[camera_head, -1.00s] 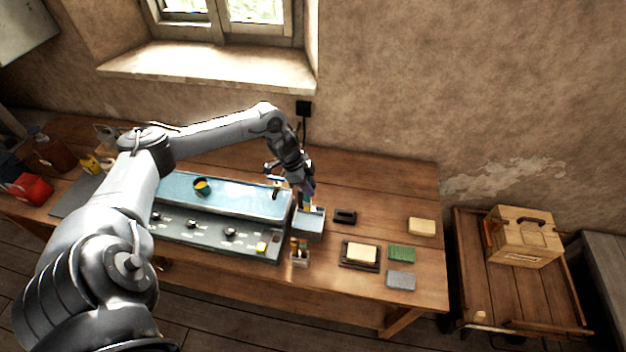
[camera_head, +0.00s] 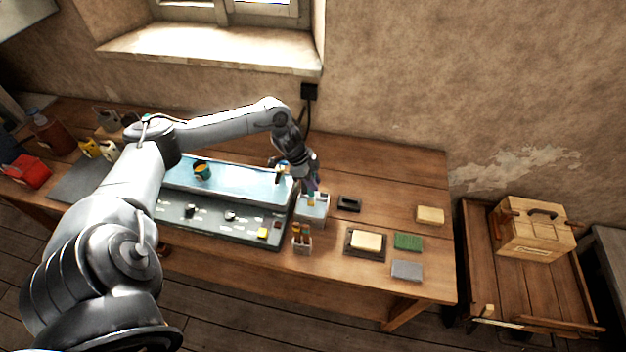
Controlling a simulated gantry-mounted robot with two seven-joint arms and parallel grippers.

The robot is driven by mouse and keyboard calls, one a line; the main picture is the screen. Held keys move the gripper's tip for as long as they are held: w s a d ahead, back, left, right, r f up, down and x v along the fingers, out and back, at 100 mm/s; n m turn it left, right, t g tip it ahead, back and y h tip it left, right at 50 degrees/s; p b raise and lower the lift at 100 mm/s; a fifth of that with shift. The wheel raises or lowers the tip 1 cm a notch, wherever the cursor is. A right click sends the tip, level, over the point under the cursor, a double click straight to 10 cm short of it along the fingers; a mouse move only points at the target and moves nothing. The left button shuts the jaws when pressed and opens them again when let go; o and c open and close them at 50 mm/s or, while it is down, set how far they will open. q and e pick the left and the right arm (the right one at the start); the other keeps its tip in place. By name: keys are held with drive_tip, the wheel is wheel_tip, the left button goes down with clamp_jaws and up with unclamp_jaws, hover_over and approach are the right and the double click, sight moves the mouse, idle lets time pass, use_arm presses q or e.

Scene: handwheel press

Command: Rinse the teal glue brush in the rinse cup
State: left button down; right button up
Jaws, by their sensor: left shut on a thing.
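My left gripper (camera_head: 312,186) is shut on a small teal thing (camera_head: 311,198), which looks like the teal glue brush. It is just above or at a pale blue-grey box-like container (camera_head: 314,211) at the right end of the blue tray. Whether the brush tip is inside the container is too small to tell. A dark round cup with a yellow-orange top (camera_head: 202,172) stands on the blue tray; I cannot tell which vessel is the rinse cup. My right gripper is out of view.
A small holder with brushes (camera_head: 302,242) stands in front of the container. A dark block (camera_head: 349,204), a sponge on a dark tray (camera_head: 365,241), a green pad (camera_head: 408,241) and a grey pad (camera_head: 407,270) lie to the right. A wooden box (camera_head: 536,229) sits on a cart.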

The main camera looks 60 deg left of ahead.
sight(314, 196)
use_arm(q)
drive_tip(key=shift+f+b, duration=1.35)
drive_tip(key=shift+f, duration=1.55)
drive_tip(key=shift+d, duration=0.1)
